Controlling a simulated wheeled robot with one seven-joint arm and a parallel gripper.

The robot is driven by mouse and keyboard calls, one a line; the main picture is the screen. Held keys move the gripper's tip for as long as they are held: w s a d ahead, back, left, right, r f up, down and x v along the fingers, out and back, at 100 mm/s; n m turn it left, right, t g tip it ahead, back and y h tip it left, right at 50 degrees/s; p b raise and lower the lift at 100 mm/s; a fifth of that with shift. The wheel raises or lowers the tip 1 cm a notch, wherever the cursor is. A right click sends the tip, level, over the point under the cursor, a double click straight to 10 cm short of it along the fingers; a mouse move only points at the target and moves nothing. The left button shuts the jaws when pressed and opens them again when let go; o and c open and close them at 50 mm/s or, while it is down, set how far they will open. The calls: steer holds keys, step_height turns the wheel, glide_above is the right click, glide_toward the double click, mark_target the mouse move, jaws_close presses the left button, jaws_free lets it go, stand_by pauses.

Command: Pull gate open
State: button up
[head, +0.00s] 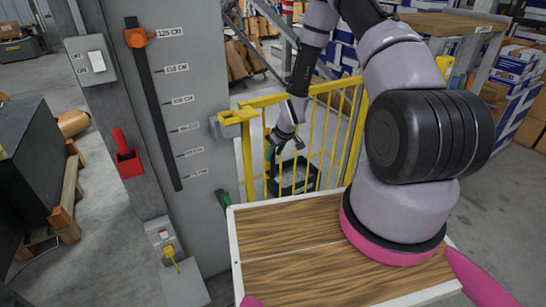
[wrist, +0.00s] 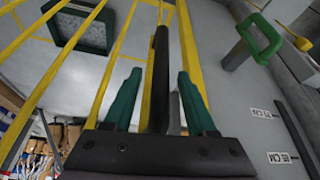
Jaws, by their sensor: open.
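The yellow barred gate (head: 325,125) stands behind the wooden top, beside the grey wall panel. Its bars also run across the wrist view (wrist: 92,88). It looks shut, but its lower part is hidden in the head view. My gripper (head: 284,150) is at the gate's left part, pointing down. In the wrist view my gripper (wrist: 157,82) has its two green fingers apart. A dark upright bar (wrist: 160,70) shows between them; I cannot tell whether it belongs to the gate or touches a finger.
A dark green crate (head: 295,180) is seen through the gate. A wooden top (head: 300,270) with a white rim fills the front. A grey height-marked panel (head: 190,140) stands left. A green loop handle (wrist: 262,42) shows at the wrist view's right. Boxes are stacked behind.

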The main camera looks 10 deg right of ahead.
steer(key=shift+x, duration=1.05)
jaws_close()
stand_by(0.7)
